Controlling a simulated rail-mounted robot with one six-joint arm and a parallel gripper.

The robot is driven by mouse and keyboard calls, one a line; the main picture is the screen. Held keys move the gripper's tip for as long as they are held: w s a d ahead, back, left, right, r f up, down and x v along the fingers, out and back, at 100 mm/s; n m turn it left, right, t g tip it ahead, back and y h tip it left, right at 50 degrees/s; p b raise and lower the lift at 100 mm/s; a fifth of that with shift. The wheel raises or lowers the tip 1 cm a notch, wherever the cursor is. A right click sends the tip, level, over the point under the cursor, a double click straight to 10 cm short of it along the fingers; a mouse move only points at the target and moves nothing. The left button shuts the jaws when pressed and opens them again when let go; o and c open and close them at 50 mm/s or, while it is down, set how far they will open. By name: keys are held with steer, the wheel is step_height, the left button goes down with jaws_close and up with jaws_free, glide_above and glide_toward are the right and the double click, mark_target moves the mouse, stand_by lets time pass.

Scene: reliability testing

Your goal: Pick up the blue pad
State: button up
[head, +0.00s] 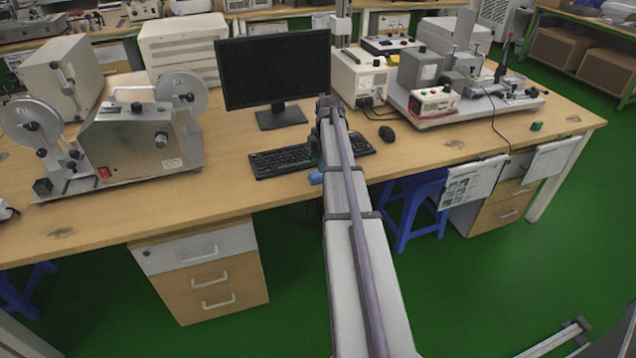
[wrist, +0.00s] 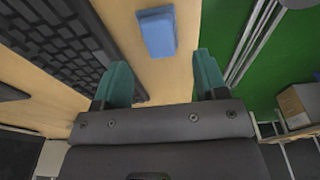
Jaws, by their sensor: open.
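The blue pad (wrist: 157,33) is a small light-blue block lying on the wooden table near its front edge. In the head view only a small blue part of the pad (head: 316,178) shows, just left of my arm, in front of the keyboard. My gripper (wrist: 160,82) has two green fingers spread apart with nothing between them. In the wrist view the pad lies ahead of the fingertips, roughly centred between them and apart from them. In the head view my arm hides most of the gripper.
A black keyboard (head: 282,161) lies beside the pad, close to one finger in the wrist view (wrist: 62,40). A monitor (head: 274,70) stands behind it and a mouse (head: 387,134) lies to the right. The table edge drops to green floor (wrist: 240,30). A blue stool (head: 412,205) stands below.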

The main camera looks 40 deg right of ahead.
mark_target(318, 174)
steer(key=f+b, duration=0.4)
steer(key=f, duration=0.1)
steer(key=shift+w+a+f, duration=0.1)
steer(key=shift+w+a, duration=0.05)
steer(key=shift+a, duration=0.1)
steer(key=shift+r, duration=0.25)
steer(key=c, duration=1)
